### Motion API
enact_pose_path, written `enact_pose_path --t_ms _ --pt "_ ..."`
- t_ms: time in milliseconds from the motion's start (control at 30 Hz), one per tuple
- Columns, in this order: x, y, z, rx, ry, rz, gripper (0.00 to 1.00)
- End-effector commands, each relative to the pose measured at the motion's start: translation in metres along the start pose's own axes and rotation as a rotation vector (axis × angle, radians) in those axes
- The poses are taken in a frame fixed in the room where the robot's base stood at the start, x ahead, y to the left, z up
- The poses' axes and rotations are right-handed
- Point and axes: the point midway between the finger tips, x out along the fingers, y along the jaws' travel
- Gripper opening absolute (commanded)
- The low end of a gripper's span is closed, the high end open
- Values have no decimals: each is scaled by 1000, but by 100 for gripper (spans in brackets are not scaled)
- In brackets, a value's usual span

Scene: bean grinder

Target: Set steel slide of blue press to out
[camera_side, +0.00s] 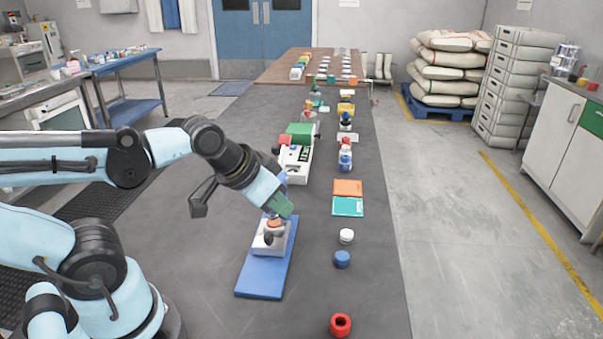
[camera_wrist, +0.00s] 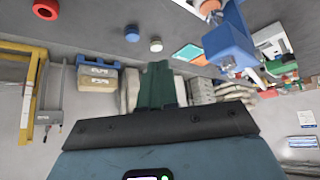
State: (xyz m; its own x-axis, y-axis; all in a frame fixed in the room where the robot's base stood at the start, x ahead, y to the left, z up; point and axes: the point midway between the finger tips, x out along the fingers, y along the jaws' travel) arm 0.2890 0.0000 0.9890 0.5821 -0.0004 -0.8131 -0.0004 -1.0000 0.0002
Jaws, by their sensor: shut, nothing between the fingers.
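The blue press (camera_wrist: 228,45) shows at the upper right of the wrist view, close to the camera, with pale metal parts (camera_wrist: 232,73) at its lower end. I cannot tell which part is the steel slide. In the side view, a blue base plate (camera_side: 262,283) carries a white body (camera_side: 262,245) with an orange-brown part on top. My gripper (camera_side: 285,211) hangs just above this body and hides part of it. In the wrist view its green fingers (camera_wrist: 160,66) are together and empty, left of the blue press. Contact cannot be made out.
A white machine (camera_side: 296,160) with a green top stands behind the gripper. To the right lie orange (camera_side: 348,188) and teal (camera_side: 348,207) cards, a white jar (camera_side: 346,236), a blue jar (camera_side: 342,259) and a red ring (camera_side: 340,325). The grey tabletop around them is mostly clear.

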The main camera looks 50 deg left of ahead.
Motion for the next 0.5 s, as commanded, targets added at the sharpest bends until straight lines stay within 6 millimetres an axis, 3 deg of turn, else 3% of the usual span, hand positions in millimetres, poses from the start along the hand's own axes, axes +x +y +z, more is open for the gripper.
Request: enact_pose_path --t_ms 500 --pt "0 0 0 0 -1 0 3"
